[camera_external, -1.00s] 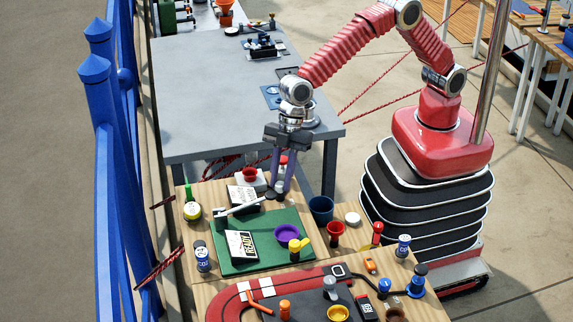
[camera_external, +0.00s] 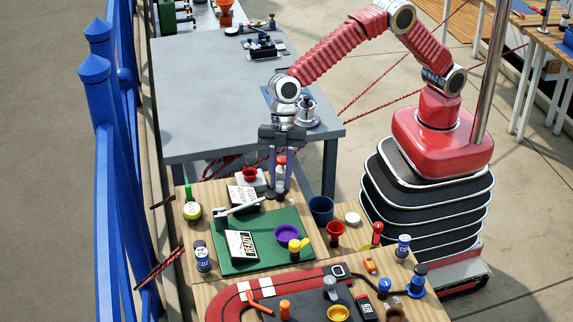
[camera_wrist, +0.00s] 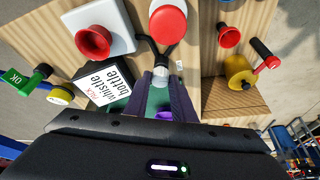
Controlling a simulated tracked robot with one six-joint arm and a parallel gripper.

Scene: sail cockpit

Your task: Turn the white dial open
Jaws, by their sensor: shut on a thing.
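My gripper (camera_external: 280,186) points down at the back edge of the wooden board, just behind the green mat.
A red funnel-like cup on a white block (camera_external: 250,175) and a black box with a white label (camera_external: 243,198) stand close on the left. A blue cup (camera_external: 321,210), a red cup (camera_external: 335,232) and a white disc (camera_external: 352,218) are on the right. A purple bowl (camera_external: 287,234) lies in front.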

